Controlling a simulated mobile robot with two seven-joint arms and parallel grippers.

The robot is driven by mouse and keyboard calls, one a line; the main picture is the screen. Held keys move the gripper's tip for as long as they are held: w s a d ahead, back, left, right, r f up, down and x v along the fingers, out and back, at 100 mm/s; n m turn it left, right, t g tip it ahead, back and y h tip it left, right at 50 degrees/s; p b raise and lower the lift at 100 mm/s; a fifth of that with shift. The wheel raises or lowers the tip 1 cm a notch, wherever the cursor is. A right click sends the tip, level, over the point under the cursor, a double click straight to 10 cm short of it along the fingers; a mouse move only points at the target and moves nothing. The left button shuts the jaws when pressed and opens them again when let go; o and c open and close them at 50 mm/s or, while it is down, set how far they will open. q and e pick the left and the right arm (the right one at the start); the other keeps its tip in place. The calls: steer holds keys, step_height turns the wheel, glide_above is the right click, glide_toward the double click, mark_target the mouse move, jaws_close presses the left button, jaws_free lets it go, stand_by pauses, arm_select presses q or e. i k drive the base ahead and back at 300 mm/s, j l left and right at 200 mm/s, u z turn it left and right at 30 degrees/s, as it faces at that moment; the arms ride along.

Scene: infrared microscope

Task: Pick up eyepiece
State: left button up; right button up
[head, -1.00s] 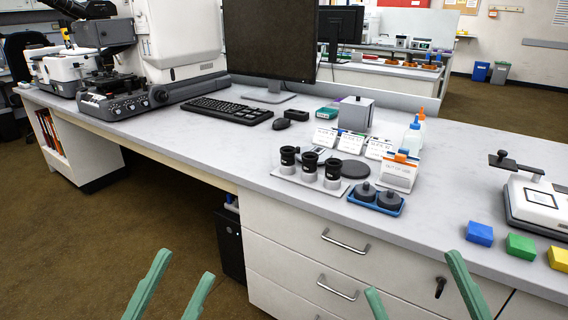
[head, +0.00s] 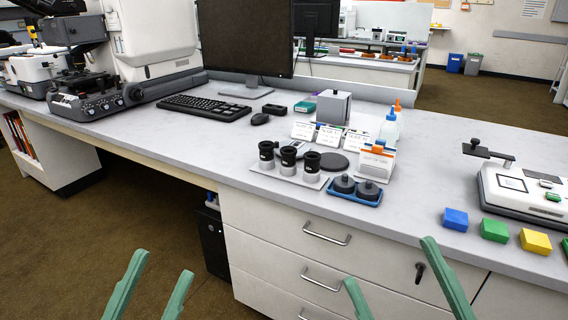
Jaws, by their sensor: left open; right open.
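Three black-and-silver eyepieces stand upright in a row on a pale tray (head: 257,166) on the bench: a left eyepiece (head: 266,156), a middle eyepiece (head: 288,160) and a right eyepiece (head: 311,164). My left gripper (head: 158,282) shows two green fingers spread apart, low in the picture in front of the bench, empty. My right gripper (head: 392,268) also has its green fingers spread apart, in front of the drawers, empty. Both grippers are well apart from the eyepieces.
A blue tray (head: 352,199) with two dark knobbed caps sits right of the eyepieces. Behind stand a card box (head: 376,163), bottles (head: 390,130) and small cards (head: 329,138). Coloured blocks (head: 494,230) and a scale (head: 525,190) are at right. The bench front left of the eyepieces is clear.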

mark_target(266, 147)
steer(key=i+z, duration=0.6)
steer(key=z, duration=0.25)
steer(key=l, duration=0.1)
